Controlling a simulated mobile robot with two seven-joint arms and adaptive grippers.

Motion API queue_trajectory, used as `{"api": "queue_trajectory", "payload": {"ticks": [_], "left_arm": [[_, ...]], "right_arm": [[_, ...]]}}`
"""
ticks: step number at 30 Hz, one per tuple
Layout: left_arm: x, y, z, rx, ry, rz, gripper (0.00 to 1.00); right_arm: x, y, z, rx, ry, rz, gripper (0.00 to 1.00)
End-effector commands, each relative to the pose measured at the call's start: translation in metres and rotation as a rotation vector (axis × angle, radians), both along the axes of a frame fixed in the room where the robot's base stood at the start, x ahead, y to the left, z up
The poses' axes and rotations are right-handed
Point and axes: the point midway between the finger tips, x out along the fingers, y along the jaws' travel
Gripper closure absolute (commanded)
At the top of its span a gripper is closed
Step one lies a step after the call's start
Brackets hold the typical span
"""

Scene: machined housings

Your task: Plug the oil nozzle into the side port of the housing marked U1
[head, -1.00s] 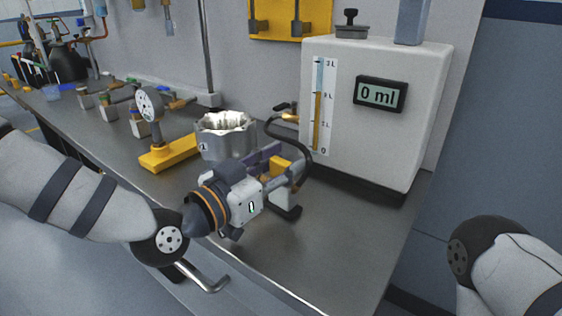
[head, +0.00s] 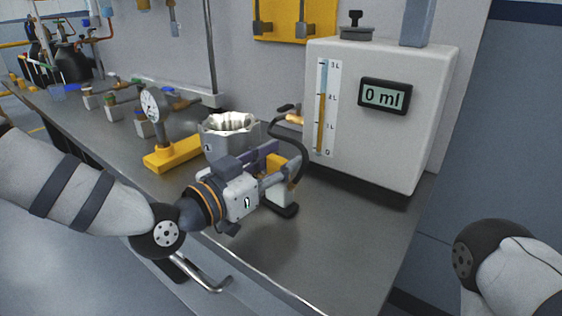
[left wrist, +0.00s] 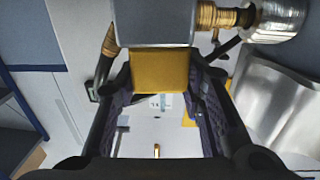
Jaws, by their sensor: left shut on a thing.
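My left gripper (head: 278,170) is shut on the oil nozzle, whose yellow block (head: 275,163) shows between the fingers. In the left wrist view the yellow block (left wrist: 160,72) lies between the dark finger pads, with a grey body and brass fittings at the top. A black hose (head: 300,150) runs from the nozzle towards the oil dispenser. The open-topped metal housing (head: 229,140) stands just behind and left of the gripper. The gripper hides part of it; its side port and full marking cannot be made out. The nozzle's tip is hidden in the head view. My right gripper is out of view.
The white oil dispenser (head: 372,140) stands right of the gripper; its display (head: 385,96) reads 0 ml. A pressure gauge on a yellow base (head: 172,153) stands left of the housing. The bench's front right (head: 330,240) is clear.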

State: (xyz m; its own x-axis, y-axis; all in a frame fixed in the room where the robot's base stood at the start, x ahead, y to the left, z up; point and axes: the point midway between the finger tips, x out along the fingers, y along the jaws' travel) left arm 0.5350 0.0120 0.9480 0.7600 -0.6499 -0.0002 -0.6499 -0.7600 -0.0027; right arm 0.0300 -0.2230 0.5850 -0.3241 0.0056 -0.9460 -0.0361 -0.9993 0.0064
Motion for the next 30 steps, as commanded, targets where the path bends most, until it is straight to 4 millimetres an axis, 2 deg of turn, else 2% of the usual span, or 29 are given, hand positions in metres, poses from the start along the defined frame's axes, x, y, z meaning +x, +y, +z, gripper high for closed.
{"api": "queue_trajectory", "payload": {"ticks": [14, 15, 17, 18, 26, 30], "left_arm": [[0.008, 0.009, 0.001, -0.001, -0.002, 0.001, 1.00], [0.008, 0.009, 0.001, -0.001, -0.002, 0.001, 0.57], [0.008, 0.009, 0.001, -0.001, -0.002, 0.001, 0.44], [0.008, 0.009, 0.001, -0.001, -0.002, 0.000, 0.41], [0.007, 0.009, 0.000, 0.001, 0.001, 0.000, 0.41], [-0.005, 0.021, -0.001, 0.000, 0.004, 0.002, 0.41]], "right_arm": [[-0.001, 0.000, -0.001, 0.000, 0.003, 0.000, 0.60], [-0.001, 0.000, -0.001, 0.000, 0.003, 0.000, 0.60], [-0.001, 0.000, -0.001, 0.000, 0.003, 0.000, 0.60], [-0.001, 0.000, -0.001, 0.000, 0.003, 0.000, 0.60], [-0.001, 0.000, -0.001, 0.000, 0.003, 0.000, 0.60], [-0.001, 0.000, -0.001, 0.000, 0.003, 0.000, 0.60]]}}
